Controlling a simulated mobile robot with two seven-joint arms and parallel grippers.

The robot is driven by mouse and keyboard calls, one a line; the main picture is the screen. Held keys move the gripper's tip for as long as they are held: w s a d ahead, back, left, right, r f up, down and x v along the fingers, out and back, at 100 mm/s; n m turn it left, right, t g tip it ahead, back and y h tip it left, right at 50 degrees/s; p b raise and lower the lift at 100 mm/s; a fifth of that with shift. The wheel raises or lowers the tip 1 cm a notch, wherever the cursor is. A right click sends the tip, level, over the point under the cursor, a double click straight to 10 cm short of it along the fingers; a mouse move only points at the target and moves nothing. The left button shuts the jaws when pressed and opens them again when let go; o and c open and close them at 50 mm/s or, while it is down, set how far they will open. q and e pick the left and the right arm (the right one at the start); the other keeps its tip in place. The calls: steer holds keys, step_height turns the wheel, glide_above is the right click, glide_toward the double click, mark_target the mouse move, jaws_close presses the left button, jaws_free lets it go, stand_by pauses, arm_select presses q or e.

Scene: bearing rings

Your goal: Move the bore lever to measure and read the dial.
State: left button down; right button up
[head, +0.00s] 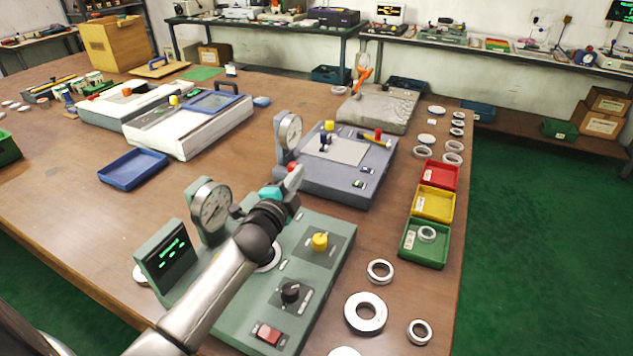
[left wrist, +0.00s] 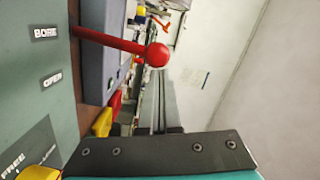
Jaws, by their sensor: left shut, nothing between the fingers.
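The green gauge station (head: 235,318) stands at the front of the bench. Its round dial (head: 212,205) has a white face; the needle reading is too small to tell. A dark display (head: 166,258) with green characters is beside it. The bore lever, a red rod with a red ball (left wrist: 157,54), sticks out near the BORE and OPEN labels in the left wrist view. The red ball (head: 292,167) also shows at my fingertips in the head view. My left gripper (head: 295,180) is shut and empty, close to the ball; contact cannot be told. My right gripper is not in view.
A blue-grey gauge station (head: 345,180) stands just behind. Red (head: 440,175), yellow (head: 434,203) and green (head: 425,243) trays line the right edge; the green one holds a ring. Loose rings, including a large ring (head: 365,313), lie at the front right. An empty blue tray (head: 132,167) is at left.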

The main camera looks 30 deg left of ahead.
arm_select(q)
steer(key=shift+a+r+n+p, duration=0.15)
steer(key=shift+a+n+p, duration=0.4)
steer(key=shift+a+n, duration=0.25)
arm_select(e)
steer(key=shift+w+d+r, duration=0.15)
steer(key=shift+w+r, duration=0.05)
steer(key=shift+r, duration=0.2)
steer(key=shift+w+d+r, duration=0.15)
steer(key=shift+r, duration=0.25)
arm_select(q)
steer(key=shift+a, duration=0.1)
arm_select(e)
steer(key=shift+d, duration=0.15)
